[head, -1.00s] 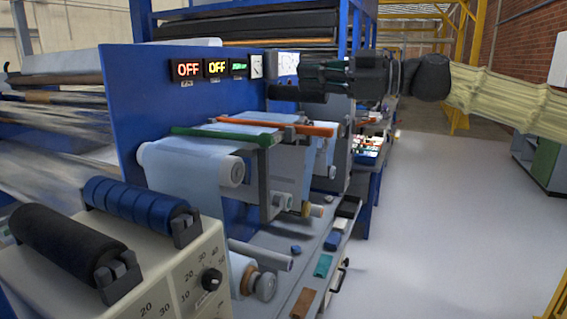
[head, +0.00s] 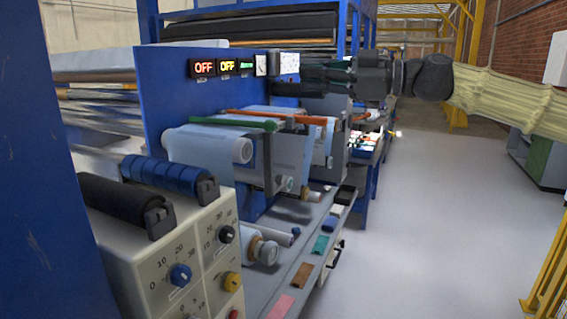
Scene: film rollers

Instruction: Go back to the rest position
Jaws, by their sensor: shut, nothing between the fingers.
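My gripper (head: 300,82) is dark and shut, with nothing between its fingers. It hangs at the upper middle of the head view, pointing left, in front of the blue machine panel (head: 165,95) and near its white switch plates. My arm, in a cream sleeve, reaches in from the right edge. The fingertips are small and dark, and whether they touch the panel is hard to tell.
Film rollers (head: 205,145), a green bar (head: 235,123) and an orange bar (head: 280,117) lie below the gripper. A control box (head: 170,250) with knobs stands lower left, beside a blue post (head: 45,220). Grey floor (head: 440,220) is open at right.

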